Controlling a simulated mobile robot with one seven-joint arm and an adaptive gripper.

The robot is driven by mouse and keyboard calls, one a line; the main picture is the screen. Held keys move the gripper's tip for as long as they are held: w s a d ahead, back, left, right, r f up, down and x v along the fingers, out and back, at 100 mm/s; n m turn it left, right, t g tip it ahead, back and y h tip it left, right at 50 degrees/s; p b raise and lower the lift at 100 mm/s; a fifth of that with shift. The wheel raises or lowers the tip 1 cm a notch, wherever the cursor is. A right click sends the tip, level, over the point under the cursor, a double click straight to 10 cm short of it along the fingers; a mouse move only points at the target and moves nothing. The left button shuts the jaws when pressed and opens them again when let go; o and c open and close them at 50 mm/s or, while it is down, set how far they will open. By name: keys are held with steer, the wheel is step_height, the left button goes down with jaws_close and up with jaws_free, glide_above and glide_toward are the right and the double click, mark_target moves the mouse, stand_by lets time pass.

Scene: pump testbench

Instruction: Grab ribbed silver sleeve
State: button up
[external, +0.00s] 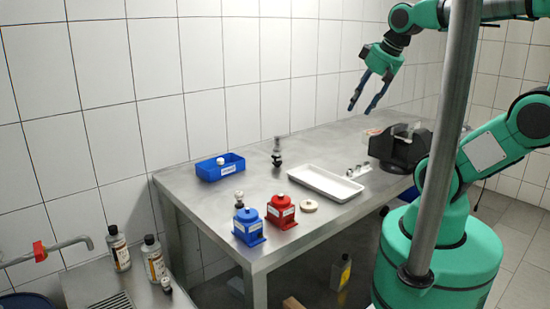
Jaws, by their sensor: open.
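My gripper (361,108) is open and empty, pointing down in the air above the back part of the steel table (225,214). Several small silver pieces (357,171) lie on the table between the white tray (318,188) and the dark vise (394,151). One of them may be the ribbed silver sleeve, but they are too small for me to make out ribs. A dark and silver upright fitting (277,152) stands alone near the middle back of the table. My gripper is well above and apart from all of these.
A blue bin (210,172) holds a small pale part at the back left. A blue block (248,228), a red block (281,213) and a beige ring (309,205) sit near the front. A grey pole (446,140) crosses the view. Bottles (118,249) stand on a lower left counter.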

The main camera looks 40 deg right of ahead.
steer(key=shift+w+r, duration=0.1)
steer(key=w+d+r+m+g, duration=0.1)
steer(key=w+r, duration=0.2)
steer(key=w, duration=0.5)
steer(key=w+d+r+m+g, duration=0.1)
steer(key=w+r, duration=0.1)
steer(key=w, duration=0.5)
steer(key=m+g+p, duration=0.3)
steer(key=m+g, duration=0.1)
glide_above(277, 144)
steer(key=w+d, duration=0.1)
step_height(277, 144, down, 21)
steer(key=shift+f, duration=0.1)
steer(key=shift+f+b, duration=0.85)
steer(key=shift+f, duration=3.35)
